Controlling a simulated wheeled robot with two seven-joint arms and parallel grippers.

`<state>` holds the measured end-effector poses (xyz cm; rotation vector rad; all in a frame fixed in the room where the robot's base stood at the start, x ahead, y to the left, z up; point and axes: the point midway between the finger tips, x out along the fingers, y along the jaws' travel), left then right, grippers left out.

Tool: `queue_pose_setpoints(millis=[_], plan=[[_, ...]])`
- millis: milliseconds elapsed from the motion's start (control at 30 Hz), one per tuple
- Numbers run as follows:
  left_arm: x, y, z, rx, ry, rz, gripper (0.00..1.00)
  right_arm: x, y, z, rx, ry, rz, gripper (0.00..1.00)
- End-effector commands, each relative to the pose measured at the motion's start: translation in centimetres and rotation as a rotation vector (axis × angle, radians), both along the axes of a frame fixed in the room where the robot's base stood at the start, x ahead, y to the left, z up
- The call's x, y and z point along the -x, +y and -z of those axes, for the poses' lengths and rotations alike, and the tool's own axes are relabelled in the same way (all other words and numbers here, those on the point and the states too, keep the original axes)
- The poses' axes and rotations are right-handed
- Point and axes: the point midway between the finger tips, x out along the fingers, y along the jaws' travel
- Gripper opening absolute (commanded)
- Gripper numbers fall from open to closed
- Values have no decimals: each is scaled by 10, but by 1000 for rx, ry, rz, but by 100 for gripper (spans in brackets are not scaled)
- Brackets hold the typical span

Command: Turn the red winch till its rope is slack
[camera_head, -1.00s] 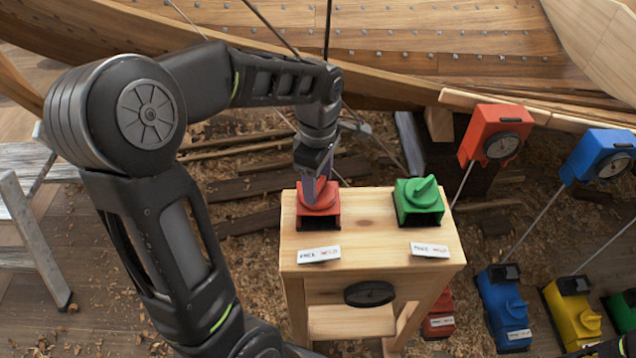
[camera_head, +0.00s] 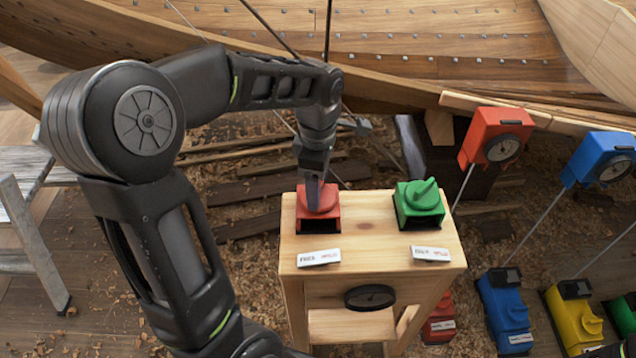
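The red winch (camera_head: 331,207) is a box with a turning knob on top, at the back left of a wooden bench (camera_head: 366,255). My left gripper (camera_head: 314,203) points down onto its knob. The fingers look shut on the knob, but one finger is seen edge-on and hides most of the grip. The card in front of the winch (camera_head: 319,257) has black and red lettering, too small to read surely. My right gripper is not in view. I cannot tell which rope belongs to this winch.
A green winch (camera_head: 418,204) stands to the right on the bench. A round black dial (camera_head: 370,297) is on the bench front. Red (camera_head: 497,137) and blue (camera_head: 602,158) gauges sit at right, with thin lines to coloured boxes on the floor. The hull (camera_head: 430,50) spans the back.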

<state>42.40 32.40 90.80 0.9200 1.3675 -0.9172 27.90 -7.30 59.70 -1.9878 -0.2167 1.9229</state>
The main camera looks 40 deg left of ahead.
Motion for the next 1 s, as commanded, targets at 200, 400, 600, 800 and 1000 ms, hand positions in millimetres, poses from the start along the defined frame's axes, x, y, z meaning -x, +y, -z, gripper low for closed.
queue_pose_setpoints(millis=[200,400,600,800,1000], plan=[[0,0,0,0,1,1,80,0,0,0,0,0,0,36],[0,0,0,0,1,1,80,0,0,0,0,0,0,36],[-1,0,-17,0,-3,1,80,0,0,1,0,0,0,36],[-1,0,-50,0,-3,1,80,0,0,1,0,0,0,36],[0,0,-74,1,0,1,80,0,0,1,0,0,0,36]])
